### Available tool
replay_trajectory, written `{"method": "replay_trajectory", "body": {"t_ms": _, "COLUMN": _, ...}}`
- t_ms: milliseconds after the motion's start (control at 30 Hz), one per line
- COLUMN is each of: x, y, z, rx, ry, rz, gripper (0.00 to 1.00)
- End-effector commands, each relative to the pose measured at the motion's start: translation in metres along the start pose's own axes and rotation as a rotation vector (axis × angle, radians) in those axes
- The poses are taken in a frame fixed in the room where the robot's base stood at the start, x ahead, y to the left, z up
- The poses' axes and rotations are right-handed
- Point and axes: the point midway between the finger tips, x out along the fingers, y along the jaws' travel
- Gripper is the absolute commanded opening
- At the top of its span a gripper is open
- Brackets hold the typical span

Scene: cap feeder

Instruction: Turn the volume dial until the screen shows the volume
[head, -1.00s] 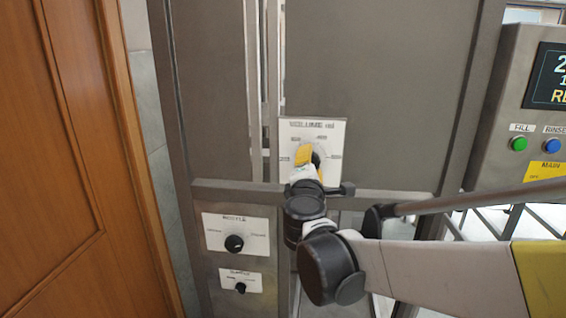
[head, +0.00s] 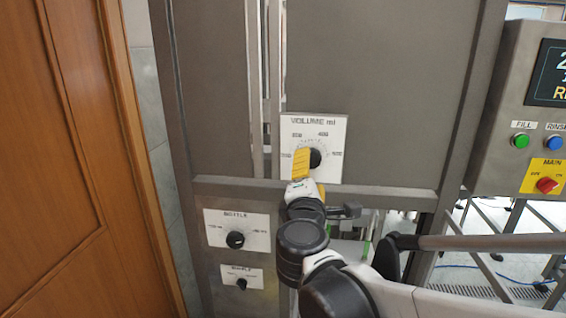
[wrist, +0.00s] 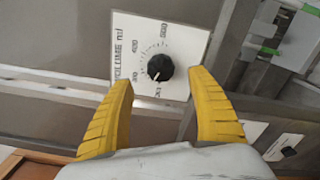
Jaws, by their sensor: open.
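The volume dial (head: 315,158) is a black round knob on a white plate (head: 333,128) marked VOLUME ml, on the grey metal cabinet. In the wrist view the volume dial (wrist: 160,67) sits between and beyond the open yellow fingertips, with a white pointer mark on it. My gripper (head: 303,162) is open, just in front of and left of the dial in the head view. In the wrist view my gripper (wrist: 158,78) holds nothing, and the fingers look apart from the knob. The screen (head: 550,75) is cut off by the right edge; only parts of its text show.
Below are a BOTTLE dial (head: 235,240) and a smaller dial (head: 241,284). A green FILL button (head: 520,141), a blue RINSE button (head: 554,143) and a red MAIN switch (head: 547,185) are on the right panel. A wooden door (head: 70,150) stands at left.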

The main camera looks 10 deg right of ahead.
Motion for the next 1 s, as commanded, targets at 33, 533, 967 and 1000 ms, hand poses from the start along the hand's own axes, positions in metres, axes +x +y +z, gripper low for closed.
{"method": "replay_trajectory", "body": {"t_ms": 33, "x": -0.011, "y": 0.000, "z": -0.001, "rx": 0.000, "ry": 0.003, "rz": 0.001, "gripper": 0.68}}
{"method": "replay_trajectory", "body": {"t_ms": 533, "x": -0.040, "y": 0.000, "z": 0.000, "rx": 0.000, "ry": -0.001, "rz": 0.000, "gripper": 0.68}}
{"method": "replay_trajectory", "body": {"t_ms": 967, "x": -0.042, "y": -0.040, "z": 0.006, "rx": 0.091, "ry": -0.017, "rz": -0.070, "gripper": 0.68}}
{"method": "replay_trajectory", "body": {"t_ms": 1000, "x": -0.044, "y": -0.062, "z": 0.009, "rx": 0.149, "ry": -0.027, "rz": -0.111, "gripper": 0.68}}
